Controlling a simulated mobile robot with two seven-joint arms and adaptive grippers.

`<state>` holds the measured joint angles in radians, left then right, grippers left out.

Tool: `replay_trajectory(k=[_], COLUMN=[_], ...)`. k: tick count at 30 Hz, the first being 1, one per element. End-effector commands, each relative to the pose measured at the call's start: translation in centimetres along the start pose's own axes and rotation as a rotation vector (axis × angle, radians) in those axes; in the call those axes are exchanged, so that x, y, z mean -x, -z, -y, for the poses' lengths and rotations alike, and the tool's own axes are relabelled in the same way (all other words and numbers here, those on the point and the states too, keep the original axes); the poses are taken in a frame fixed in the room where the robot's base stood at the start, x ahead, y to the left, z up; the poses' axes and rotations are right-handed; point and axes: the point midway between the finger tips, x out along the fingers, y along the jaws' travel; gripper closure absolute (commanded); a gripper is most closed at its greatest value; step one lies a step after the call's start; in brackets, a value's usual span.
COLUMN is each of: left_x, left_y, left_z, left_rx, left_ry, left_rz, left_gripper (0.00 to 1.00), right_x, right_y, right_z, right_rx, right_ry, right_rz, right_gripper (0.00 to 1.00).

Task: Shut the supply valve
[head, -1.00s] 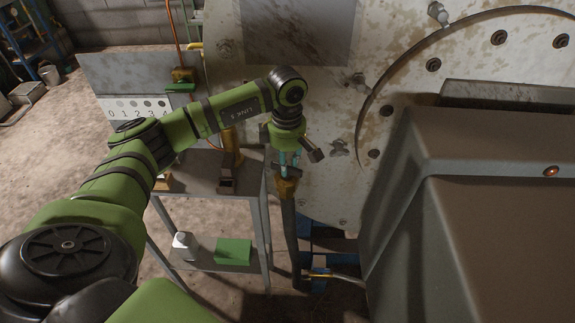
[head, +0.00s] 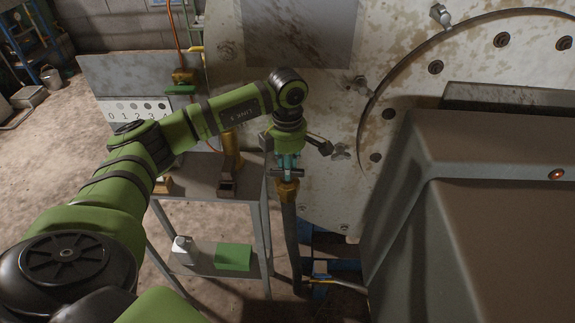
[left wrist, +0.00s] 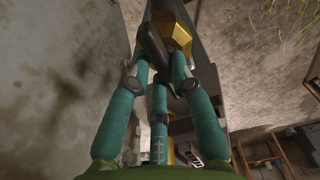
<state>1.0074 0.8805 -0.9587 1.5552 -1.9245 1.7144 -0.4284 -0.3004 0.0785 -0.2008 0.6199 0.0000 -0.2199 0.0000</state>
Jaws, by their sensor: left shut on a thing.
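The supply valve is a brass fitting (head: 288,190) on top of a dark upright pipe, with a dark lever (left wrist: 151,48) across it. The brass body also shows at the top of the left wrist view (left wrist: 174,36). My left gripper (head: 287,167) points down onto the valve from above. Its teal fingers (left wrist: 160,76) are shut on the lever, two of them at its sides. In the head view the lever shows as a short dark bar just above the brass, partly hidden by the fingers. My right gripper is in neither view.
The large stained metal plate (head: 300,100) stands close behind the gripper. A brown-grey housing (head: 470,240) is at the right. A small metal table (head: 205,184) with brass fittings stands left of the pipe. A green box (head: 233,257) lies on its lower shelf.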

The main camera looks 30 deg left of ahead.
Motion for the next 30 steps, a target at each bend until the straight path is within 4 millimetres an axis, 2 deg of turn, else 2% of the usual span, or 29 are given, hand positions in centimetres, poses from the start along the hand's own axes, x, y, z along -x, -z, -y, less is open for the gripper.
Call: replay_trajectory(k=[5,6,7,8,20,23,30], left_x=[-0.1,-0.1,-0.1,-0.1,0.4,1.7,6.7], left_y=[0.1,0.1,0.1,0.1,0.0,0.0,0.0], left_z=[0.0,0.0,0.0,0.0,-0.1,-0.1,-0.1], left_rx=[0.006,0.006,0.006,0.005,0.002,0.001,0.002], left_ry=[0.002,0.002,0.002,0.002,-0.001,-0.002,-0.003], left_rz=[-0.002,-0.002,-0.002,-0.002,0.001,0.002,0.002], left_gripper=[1.0,0.74,0.62,0.54,0.54,0.54,0.54], right_x=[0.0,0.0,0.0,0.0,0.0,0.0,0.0], right_y=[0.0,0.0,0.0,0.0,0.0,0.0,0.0], right_z=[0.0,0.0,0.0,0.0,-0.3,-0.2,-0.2], right_rx=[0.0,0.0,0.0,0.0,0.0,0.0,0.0], right_ry=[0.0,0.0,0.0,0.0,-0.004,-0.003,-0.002], right_rz=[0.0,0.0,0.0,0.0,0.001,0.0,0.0], right_gripper=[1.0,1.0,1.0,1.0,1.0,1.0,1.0])
